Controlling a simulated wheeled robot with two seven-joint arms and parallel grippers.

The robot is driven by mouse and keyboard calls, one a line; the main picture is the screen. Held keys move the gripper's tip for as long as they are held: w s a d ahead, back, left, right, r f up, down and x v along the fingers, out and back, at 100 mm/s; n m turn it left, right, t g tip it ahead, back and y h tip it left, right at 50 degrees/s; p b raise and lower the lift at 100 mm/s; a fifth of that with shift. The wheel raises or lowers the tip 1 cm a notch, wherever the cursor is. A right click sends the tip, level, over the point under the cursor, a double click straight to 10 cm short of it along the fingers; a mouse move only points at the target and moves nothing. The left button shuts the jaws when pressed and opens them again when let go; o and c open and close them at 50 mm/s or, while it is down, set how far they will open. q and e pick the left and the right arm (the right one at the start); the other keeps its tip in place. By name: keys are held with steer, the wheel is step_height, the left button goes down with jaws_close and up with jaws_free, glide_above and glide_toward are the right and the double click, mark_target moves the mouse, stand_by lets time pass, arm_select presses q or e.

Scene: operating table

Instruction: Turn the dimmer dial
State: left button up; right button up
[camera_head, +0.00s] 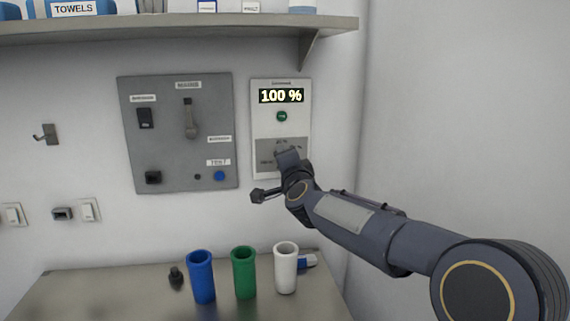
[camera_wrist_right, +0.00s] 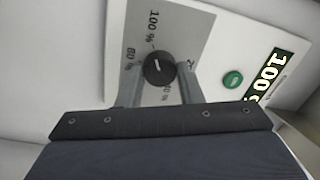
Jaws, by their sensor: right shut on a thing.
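The dimmer dial (camera_wrist_right: 158,68) is a round black knob with a white pointer mark, on a grey plate with percent marks around it. My right gripper (camera_wrist_right: 160,85) has one finger on each side of the dial and is shut on it. In the head view my right gripper (camera_head: 284,155) covers the dial. The dimmer panel (camera_head: 260,130) is white, with a lit display (camera_head: 281,96) reading 100 % and a round green button (camera_head: 282,116). My left gripper is not in view.
A grey switch panel (camera_head: 165,100) with a lever and a blue button is on the wall to the left. Blue (camera_head: 202,278), green (camera_head: 244,273) and white (camera_head: 286,269) cups stand on the counter (camera_head: 110,290) below. A shelf (camera_head: 180,30) runs above.

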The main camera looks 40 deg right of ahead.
stand_by(0.3)
steer(key=o, duration=1)
steer(key=v, duration=0.7)
steer(key=shift+s+a, duration=0.15)
steer(key=shift+s, duration=0.25)
